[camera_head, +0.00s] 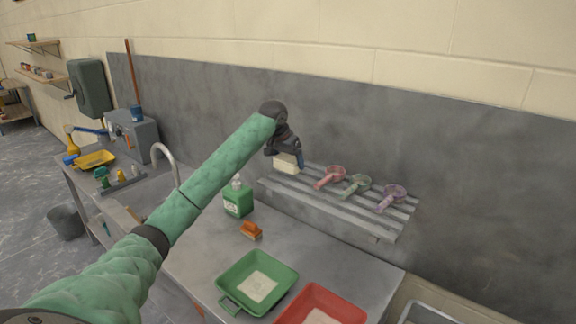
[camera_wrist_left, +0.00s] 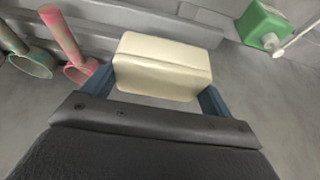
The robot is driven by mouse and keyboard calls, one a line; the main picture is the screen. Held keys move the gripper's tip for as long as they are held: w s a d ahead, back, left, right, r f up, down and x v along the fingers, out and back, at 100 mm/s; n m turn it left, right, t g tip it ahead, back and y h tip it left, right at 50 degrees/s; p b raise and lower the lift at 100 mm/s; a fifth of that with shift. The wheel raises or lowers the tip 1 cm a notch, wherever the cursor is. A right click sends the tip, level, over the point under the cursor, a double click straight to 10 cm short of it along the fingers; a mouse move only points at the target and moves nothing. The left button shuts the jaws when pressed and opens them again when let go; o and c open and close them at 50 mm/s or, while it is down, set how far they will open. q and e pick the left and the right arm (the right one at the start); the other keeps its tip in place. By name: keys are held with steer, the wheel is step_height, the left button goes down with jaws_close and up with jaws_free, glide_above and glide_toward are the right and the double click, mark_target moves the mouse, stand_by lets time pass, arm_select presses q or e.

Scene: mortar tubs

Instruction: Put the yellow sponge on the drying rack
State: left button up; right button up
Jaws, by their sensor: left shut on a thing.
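The pale yellow sponge (camera_head: 287,164) is a small block at the left end of the slatted drying rack (camera_head: 335,204) on the wall. My left gripper (camera_head: 286,152) is shut on the sponge. In the left wrist view the sponge (camera_wrist_left: 163,66) sits between the two blue fingers. The rack's grey slats (camera_wrist_left: 197,31) lie behind it there. I cannot tell whether the sponge touches the slats or is a little above them. My right gripper is in neither view.
On the rack, a red scoop (camera_head: 331,175), a green scoop (camera_head: 355,184) and a purple scoop (camera_head: 393,195) lie right of the sponge. Below are a green bottle (camera_head: 238,200), an orange brush (camera_head: 251,230), a green tub (camera_head: 233,297) and a red tub (camera_head: 345,306).

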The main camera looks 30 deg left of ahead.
mark_target(288, 169)
arm_select(q)
steer(key=shift+a+f, duration=0.15)
steer(key=shift+f, duration=0.05)
steer(key=shift+w+f+p, duration=0.1)
steer(key=shift+f+p, duration=0.4)
steer(key=shift+p, duration=0.1)
step_height(288, 169, down, 3)
steer(key=shift+r+p, duration=0.2)
steer(key=shift+p, duration=0.7)
steer(key=shift+f, duration=0.2)
steer(key=o, duration=0.7)
